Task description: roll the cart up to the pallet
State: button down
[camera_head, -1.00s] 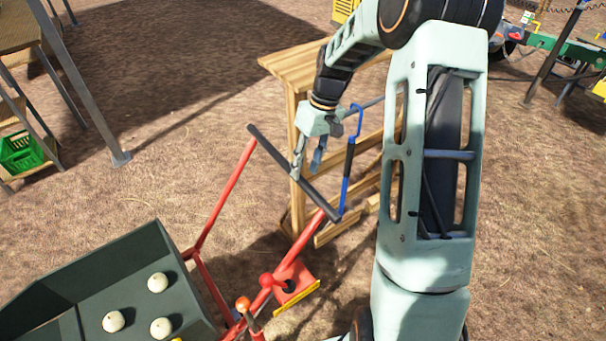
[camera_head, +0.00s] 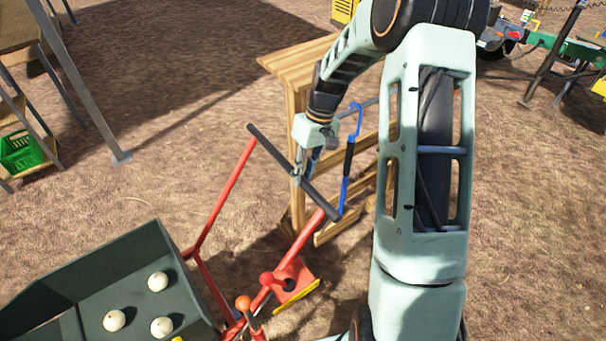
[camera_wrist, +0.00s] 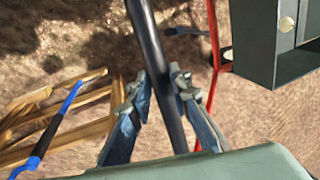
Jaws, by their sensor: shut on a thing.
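The cart has a dark green bin (camera_head: 95,268) with several white onions in it, at the lower left of the head view. Its red frame (camera_head: 222,195) rises to a black push bar (camera_head: 268,145). My gripper (camera_head: 300,178) is shut on the push bar near its middle. In the wrist view the fingers (camera_wrist: 160,95) lie on both sides of the bar (camera_wrist: 152,50), and the bin (camera_wrist: 258,45) shows at upper right. I cannot make out the pallet for certain in either view.
A wooden stand (camera_head: 300,72) with a blue-and-black handled tool (camera_head: 348,160) is close behind my gripper. A shelf with a green crate (camera_head: 22,152) and a metal post (camera_head: 85,90) stand at left. Machinery (camera_head: 560,50) is at upper right. Bare ground lies between.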

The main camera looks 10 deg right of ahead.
jog(key=s+a+b, duration=0.1)
jog(key=s+a, duration=0.4)
jog(key=a, duration=0.7)
jog(key=s+a+b, duration=0.2)
jog(key=s+a, duration=0.3)
jog(key=a, duration=0.7)
jog(key=s+a+b, duration=0.2)
jog(key=s+a, duration=0.3)
jog(key=a, duration=0.7)
jog(key=shift+s+a, duration=0.1)
jog(key=c, duration=1.8)
grip_release()
jog(key=shift+o, duration=0.2)
jog(key=shift+r, duration=0.15)
